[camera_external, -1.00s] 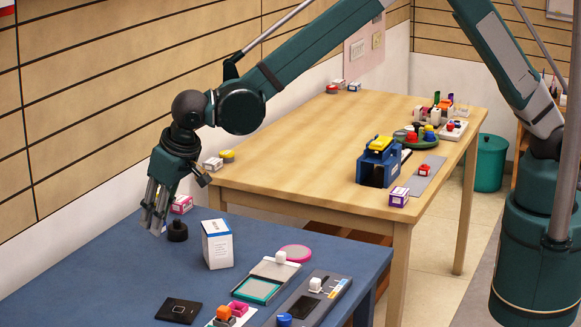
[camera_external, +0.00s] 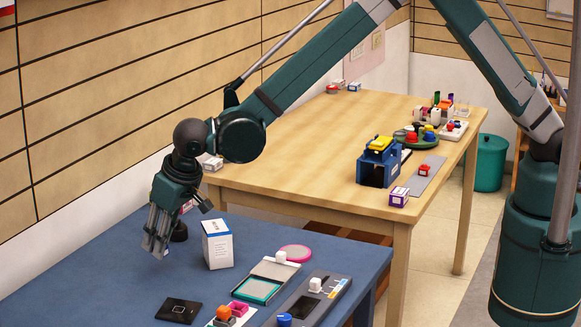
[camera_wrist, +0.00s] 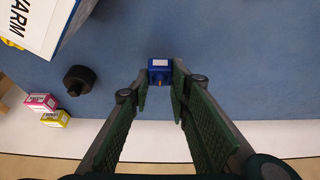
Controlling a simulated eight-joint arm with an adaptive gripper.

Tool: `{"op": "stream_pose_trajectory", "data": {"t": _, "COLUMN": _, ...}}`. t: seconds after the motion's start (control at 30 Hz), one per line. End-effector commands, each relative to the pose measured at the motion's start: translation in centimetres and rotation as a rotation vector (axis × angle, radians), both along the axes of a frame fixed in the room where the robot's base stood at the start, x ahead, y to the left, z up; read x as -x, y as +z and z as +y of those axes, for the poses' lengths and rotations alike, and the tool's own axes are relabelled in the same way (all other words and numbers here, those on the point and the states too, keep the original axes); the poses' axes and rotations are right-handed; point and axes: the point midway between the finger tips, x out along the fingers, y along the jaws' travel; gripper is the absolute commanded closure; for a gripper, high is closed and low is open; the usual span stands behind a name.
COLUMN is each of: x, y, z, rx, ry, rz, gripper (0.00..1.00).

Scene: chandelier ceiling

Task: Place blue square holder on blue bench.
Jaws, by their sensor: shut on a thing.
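The blue square holder (camera_wrist: 160,73) shows in the wrist view between the fingertips of my gripper (camera_wrist: 160,82), which is shut on it. In the external view my gripper (camera_external: 155,246) points down at the blue bench (camera_external: 85,285), near its far left edge. The holder cannot be made out there. The bench surface also fills much of the wrist view (camera_wrist: 235,65). I cannot tell whether the holder touches the bench.
A black round piece (camera_wrist: 78,79) stands beside my gripper, with a white box (camera_external: 218,245) to the right. A black square pad (camera_external: 179,310) and a teal-framed tray (camera_external: 258,290) lie nearer the camera. The bench's left part looks clear. A wooden table (camera_external: 310,170) stands behind.

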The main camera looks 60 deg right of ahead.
Motion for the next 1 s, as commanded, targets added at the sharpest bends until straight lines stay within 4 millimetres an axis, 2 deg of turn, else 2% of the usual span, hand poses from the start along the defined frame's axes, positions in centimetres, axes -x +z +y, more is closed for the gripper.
{"op": "stream_pose_trajectory", "data": {"t": 0.23, "x": 0.0, "y": -0.5, "z": 0.0, "rx": 0.0, "ry": 0.0, "rz": 0.0, "gripper": 0.89}}
{"op": "stream_pose_trajectory", "data": {"t": 0.57, "x": 0.0, "y": -3.6, "z": 0.0, "rx": 0.0, "ry": 0.0, "rz": 0.0, "gripper": 0.89}}
{"op": "stream_pose_trajectory", "data": {"t": 1.0, "x": 0.0, "y": -4.0, "z": 0.0, "rx": 0.0, "ry": 0.0, "rz": 0.0, "gripper": 0.89}}
